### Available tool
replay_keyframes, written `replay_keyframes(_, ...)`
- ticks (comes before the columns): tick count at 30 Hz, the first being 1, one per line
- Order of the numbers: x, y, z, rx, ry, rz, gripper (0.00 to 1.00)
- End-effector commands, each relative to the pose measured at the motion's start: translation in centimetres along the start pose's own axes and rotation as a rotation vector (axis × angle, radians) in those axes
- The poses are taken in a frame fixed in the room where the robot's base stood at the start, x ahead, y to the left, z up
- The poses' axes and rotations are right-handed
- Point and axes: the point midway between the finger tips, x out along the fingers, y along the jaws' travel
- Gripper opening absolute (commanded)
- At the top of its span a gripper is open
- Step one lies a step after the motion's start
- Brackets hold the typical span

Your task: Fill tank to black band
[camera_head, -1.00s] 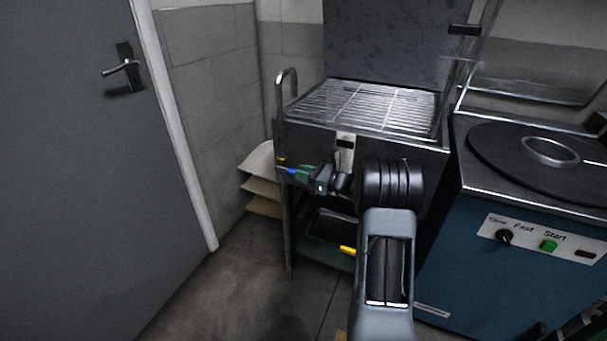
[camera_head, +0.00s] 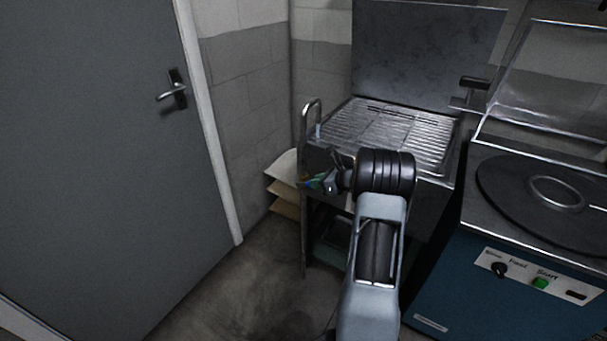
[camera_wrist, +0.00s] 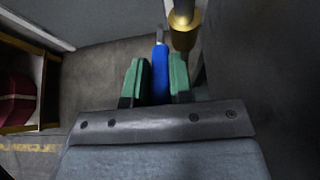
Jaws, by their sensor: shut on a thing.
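The metal tank (camera_head: 436,196) stands in the middle of the head view with its lid raised and a wire rack over its opening. A bent pipe (camera_head: 312,104) curves over its left rim, with a pale blue streak (camera_head: 318,130) below its outlet that looks like water. My gripper (camera_head: 313,184) is shut on a blue lever (camera_wrist: 160,72), which lies between its green pads in the wrist view. A brass fitting (camera_wrist: 183,32) on the pipe is beside the lever tip. The water level and the black band cannot be made out; my arm covers much of the tank front.
A blue machine (camera_head: 490,300) with a round dark plate and a start button stands close on the right. Pale sheets (camera_head: 285,186) stick out left of the tank. A grey door (camera_head: 95,150) is at left, with clear floor before it.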

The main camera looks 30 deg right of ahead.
Motion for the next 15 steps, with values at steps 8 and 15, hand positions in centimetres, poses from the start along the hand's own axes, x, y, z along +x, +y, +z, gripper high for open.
replay_keyframes(8,-0.4,-0.3,2.2,0.005,0.181,-0.004,0.00)
replay_keyframes(15,0.1,-0.3,2.6,0.004,0.273,-0.005,0.00)
